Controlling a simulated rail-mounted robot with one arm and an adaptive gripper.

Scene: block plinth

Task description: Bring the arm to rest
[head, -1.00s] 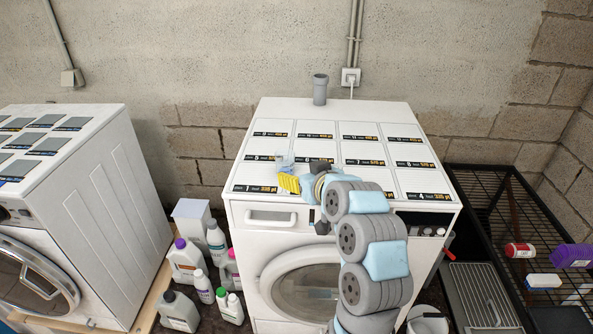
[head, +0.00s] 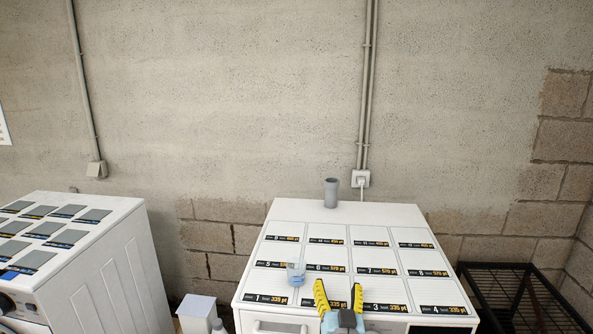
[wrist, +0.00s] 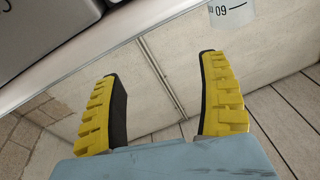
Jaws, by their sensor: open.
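My gripper (head: 338,292) has yellow ridged fingers and is open and empty. In the head view it shows at the front edge of the white washing machine's top (head: 411,212), over the labels of places 2 and 3. In the wrist view my gripper (wrist: 165,95) shows its two fingers wide apart with nothing between them. A small clear cup with bluish contents (head: 296,274) stands on the machine's top near places 1 and 2, to the left of my gripper and apart from it. Most of my arm is out of the head view.
A grey pipe piece (head: 331,193) stands at the back of the machine top. Another white machine (head: 120,255) with grey tiles is at the left. A black wire rack (head: 520,300) is at the right. A white box (head: 197,312) stands between the machines.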

